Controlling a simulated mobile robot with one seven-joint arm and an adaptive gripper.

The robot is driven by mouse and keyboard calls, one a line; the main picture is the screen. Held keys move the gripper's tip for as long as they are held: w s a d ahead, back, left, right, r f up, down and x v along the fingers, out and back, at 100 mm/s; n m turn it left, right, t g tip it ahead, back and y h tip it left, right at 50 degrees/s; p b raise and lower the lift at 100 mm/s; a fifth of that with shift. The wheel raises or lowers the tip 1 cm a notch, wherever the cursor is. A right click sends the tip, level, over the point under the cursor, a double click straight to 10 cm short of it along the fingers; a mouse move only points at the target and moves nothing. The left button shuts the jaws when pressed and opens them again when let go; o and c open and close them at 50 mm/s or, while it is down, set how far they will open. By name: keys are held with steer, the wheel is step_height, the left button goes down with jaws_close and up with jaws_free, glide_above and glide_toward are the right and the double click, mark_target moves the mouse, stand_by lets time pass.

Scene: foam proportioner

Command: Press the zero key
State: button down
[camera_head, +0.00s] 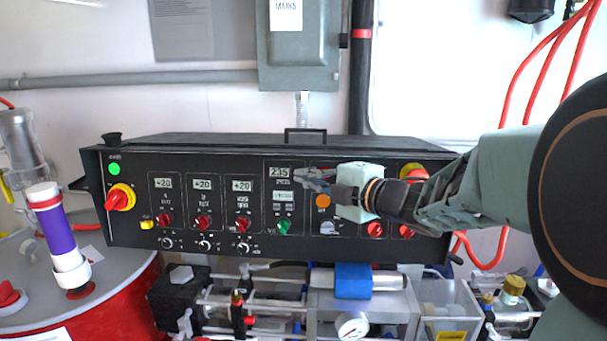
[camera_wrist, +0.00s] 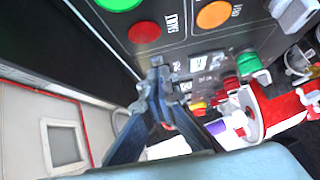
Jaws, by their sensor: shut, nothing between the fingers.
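An orange round button (camera_head: 323,201) sits on the black control panel (camera_head: 140,225), just below and right of my gripper fingers. In the wrist view the orange button (camera_wrist: 215,14) is at the top edge, beside a small rotated label that seems to read ZERO. My gripper (camera_head: 300,174) points left in front of the panel, near the 235 display (camera_head: 279,171). Its fingertips (camera_wrist: 158,72) are together and empty, apart from the orange button. I cannot tell whether they touch the panel. The gripper body hides part of the panel in the head view.
A red button (camera_wrist: 145,32) and a green button (camera_wrist: 118,4) lie beside the orange one. A green knob (camera_head: 283,227), a white knob (camera_head: 327,228) and red knobs line the lower panel. A red drum (camera_head: 120,305) stands at the left.

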steer(key=shift+w+f, duration=0.1)
steer(key=shift+w, duration=0.25)
steer(key=shift+w, duration=0.1)
steer(key=shift+w+d+b, duration=0.15)
steer(key=shift+w+b, duration=0.15)
steer(key=shift+w, duration=0.25)
stand_by(0.3)
